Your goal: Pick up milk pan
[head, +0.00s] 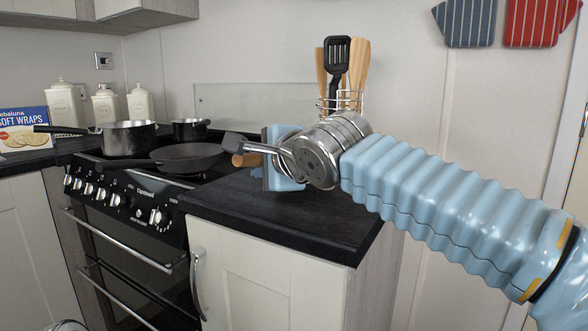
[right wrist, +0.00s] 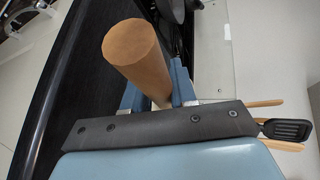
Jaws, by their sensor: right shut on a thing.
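My right gripper (head: 268,160) reaches in from the right above the dark counter beside the hob. It is shut on a brown wooden cylinder (right wrist: 140,55), which sits between its blue fingers in the right wrist view. In the head view the wooden cylinder (head: 244,160) sticks out left of the fingers; the rest is hidden, so I cannot tell what it belongs to. On the hob stand a steel saucepan (head: 127,139) with a black handle pointing left and a small dark pan (head: 190,130) at the back. I cannot tell which is the milk pan. My left gripper is not in view.
A black frying pan (head: 188,158) lies on the hob's near right. A wire utensil holder (head: 348,101) with a black spatula (head: 337,55) and wooden utensils stands behind my right wrist. White canisters (head: 105,105) stand at back left. The counter's front right (head: 310,225) is clear.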

